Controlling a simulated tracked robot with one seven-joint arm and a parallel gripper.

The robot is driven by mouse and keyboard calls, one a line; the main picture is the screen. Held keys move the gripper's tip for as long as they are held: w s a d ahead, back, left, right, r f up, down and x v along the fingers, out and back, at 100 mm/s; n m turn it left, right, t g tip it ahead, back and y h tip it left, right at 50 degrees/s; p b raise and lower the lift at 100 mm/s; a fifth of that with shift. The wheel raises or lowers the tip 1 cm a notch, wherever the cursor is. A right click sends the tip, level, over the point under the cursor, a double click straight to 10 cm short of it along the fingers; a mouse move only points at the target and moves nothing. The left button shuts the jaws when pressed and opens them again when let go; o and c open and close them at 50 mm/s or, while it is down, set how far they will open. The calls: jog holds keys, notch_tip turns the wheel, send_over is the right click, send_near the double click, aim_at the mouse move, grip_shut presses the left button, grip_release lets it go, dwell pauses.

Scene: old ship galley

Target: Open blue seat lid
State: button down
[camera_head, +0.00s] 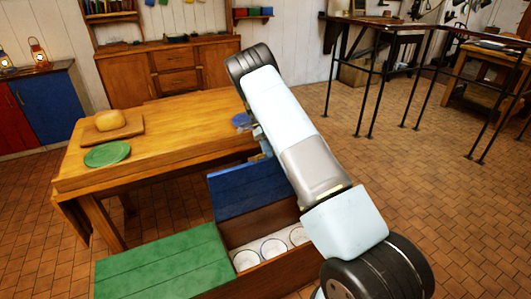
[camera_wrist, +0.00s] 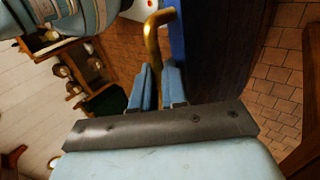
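The blue seat lid (camera_head: 246,189) is raised and tilted up on the bench, beside the wooden table. Its compartment (camera_head: 262,236) stands open in front of it and holds white round things. My gripper (camera_head: 262,142) is near the lid's upper edge in the head view, mostly hidden by my arm. In the wrist view a blue edge, likely the lid (camera_wrist: 177,42), shows beside a curved brass handle (camera_wrist: 151,42). My gripper's two light-blue fingers (camera_wrist: 158,72) are close together, with the handle's lower end between their tips; they appear shut on it.
A closed green lid (camera_head: 165,262) covers the bench's left part. The tiled floor (camera_head: 440,190) at right is clear.

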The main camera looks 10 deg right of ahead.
jog(key=shift+d+f, duration=0.25)
jog(key=shift+d, duration=0.25)
jog(key=shift+a, duration=0.1)
jog(key=c, duration=1.4)
grip_release()
jog(key=shift+c, duration=0.2)
jog(key=shift+a, duration=0.15)
jog(key=v, duration=1.4)
jog(key=shift+a, duration=0.15)
